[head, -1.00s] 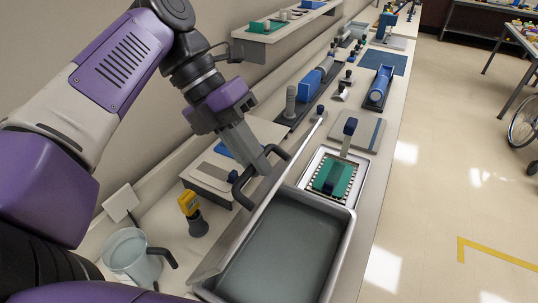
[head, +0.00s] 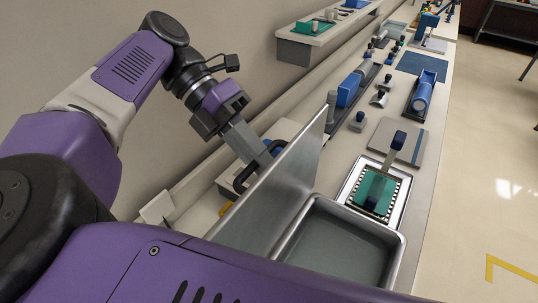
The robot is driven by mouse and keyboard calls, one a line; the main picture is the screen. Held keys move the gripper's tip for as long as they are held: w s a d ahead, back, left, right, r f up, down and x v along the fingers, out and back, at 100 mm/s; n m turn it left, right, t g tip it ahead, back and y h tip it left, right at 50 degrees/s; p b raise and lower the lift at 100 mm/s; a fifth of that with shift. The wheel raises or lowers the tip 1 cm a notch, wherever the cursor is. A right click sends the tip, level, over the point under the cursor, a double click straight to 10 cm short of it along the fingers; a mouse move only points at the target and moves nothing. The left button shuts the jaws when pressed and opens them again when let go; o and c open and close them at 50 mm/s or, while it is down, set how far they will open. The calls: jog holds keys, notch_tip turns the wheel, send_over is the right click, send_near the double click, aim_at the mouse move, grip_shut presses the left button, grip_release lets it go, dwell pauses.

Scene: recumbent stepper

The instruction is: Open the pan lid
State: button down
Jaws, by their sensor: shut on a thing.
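The pan (head: 385,234) is a grey metal rectangular tray on the counter, and its inside shows. Its lid (head: 283,190) is a flat metal panel standing steeply tilted along the pan's left side, clear of the opening. A dark bar handle (head: 241,180) is on the lid's far left face. My gripper (head: 262,160) is shut on this handle, on the wall side of the lid. The lid hides part of the handle, and my own body covers the near end of the pan.
The wall is close on the left, with a shelf (head: 325,33). Open floor is on the right.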

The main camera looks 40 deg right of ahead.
jog(key=shift+w+a+f, duration=0.2)
jog(key=shift+w+f, duration=0.05)
jog(key=shift+w, duration=0.35)
jog(key=c, duration=1.8)
grip_release()
jog(key=shift+o, duration=0.2)
jog(key=shift+r, duration=0.1)
notch_tip(320, 180, up, 20)
jog(key=p, duration=0.9)
